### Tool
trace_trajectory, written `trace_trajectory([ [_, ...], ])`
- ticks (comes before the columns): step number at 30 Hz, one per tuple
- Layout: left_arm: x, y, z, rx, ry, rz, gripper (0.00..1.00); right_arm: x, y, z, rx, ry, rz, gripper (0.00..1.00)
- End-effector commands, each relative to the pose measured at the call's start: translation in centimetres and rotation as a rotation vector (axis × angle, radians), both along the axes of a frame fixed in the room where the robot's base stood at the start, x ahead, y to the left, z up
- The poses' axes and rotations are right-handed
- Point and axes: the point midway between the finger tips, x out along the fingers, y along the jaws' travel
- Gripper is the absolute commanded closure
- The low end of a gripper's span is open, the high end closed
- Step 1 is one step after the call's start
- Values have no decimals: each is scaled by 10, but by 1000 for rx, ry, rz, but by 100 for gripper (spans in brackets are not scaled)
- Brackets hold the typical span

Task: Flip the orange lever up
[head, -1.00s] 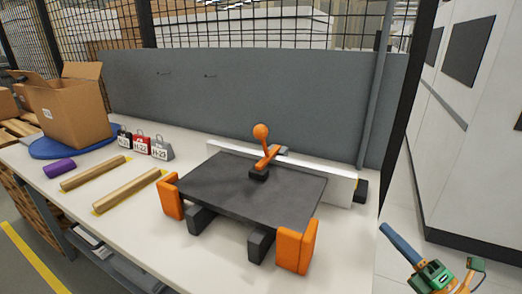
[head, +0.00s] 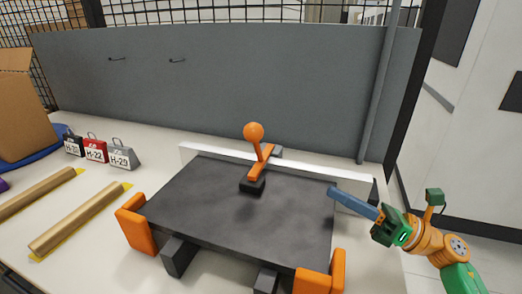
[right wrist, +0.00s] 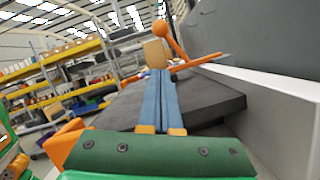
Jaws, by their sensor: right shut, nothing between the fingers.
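The orange lever (head: 260,147) stands up from a clamp at the back of the dark board, with a round ball on top. An orange arm (head: 263,163) runs forward from it to a black pad (head: 252,187) on the board. My right gripper (head: 332,192) is at the board's right edge, right of the lever and apart from it. Its long blue fingers are together and empty. In the right wrist view, the right gripper (right wrist: 158,73) points toward the lever ball (right wrist: 166,28), seen beyond the fingertips. My left gripper is not in view.
The dark board (head: 200,210) has orange corner blocks (head: 135,223) at the front. A white fence (head: 310,178) runs behind it, before a grey panel (head: 220,85). Weights (head: 95,150) and wooden rolls (head: 75,220) lie left. Space above the board's right half is clear.

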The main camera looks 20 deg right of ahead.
Motion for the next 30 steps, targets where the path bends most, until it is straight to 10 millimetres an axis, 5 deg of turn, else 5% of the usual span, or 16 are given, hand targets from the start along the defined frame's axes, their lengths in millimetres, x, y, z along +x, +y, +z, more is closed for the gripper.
trace_trajectory([
  [18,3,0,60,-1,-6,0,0,85,99,44,4,-2,1,100],
  [30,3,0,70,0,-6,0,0,109,127,50,0,0,0,100],
])
